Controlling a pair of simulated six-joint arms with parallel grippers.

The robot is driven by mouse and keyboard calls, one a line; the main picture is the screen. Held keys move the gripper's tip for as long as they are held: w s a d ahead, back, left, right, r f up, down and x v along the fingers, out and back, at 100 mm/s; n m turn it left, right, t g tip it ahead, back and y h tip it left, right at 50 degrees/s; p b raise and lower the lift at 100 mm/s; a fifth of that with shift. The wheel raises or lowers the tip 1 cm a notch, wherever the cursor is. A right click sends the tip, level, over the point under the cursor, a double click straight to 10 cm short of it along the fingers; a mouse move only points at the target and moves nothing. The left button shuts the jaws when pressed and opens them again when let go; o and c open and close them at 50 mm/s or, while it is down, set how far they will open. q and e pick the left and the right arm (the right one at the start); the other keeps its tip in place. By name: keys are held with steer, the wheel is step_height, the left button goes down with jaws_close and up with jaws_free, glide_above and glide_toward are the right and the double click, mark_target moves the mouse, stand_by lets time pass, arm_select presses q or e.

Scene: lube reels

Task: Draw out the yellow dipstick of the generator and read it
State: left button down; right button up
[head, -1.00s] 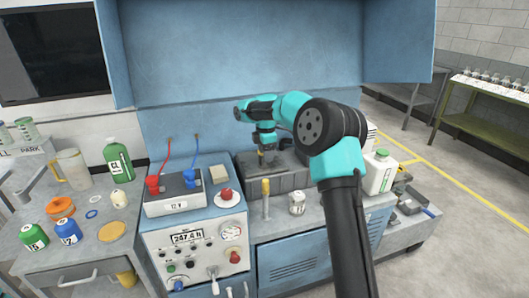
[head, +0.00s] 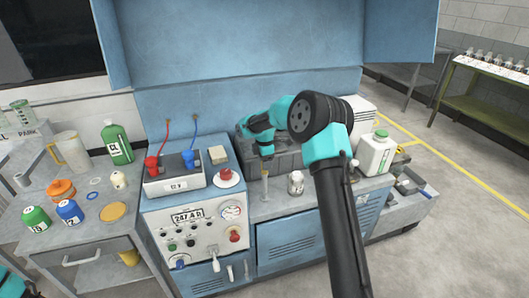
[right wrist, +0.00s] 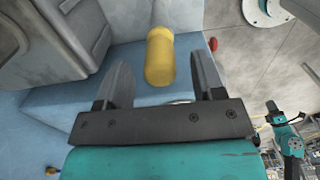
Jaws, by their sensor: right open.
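The yellow dipstick handle (right wrist: 160,60) stands out between the two dark fingers of my right gripper (right wrist: 163,88) in the right wrist view. The fingers are open, with a gap on each side of the handle. In the head view my right gripper (head: 266,153) points down just over a pale upright tube (head: 265,188) on the bench. There the gripper mostly hides the yellow handle. My left gripper is not shown; only a teal part of my arm is at the lower left corner.
A dark grey housing (head: 288,158) stands close behind my right gripper. A small jar (head: 296,183) is right of the tube. The control panel (head: 197,228) is to the left, and a white jug (head: 375,154) to the right. A blue hood (head: 245,45) overhangs the bench.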

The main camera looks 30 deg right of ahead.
steer(key=shift+f, duration=1.85)
steer(key=shift+c, duration=0.2)
steer(key=c, duration=1)
steer(key=shift+o, duration=0.2)
step_height(320, 180, up, 18)
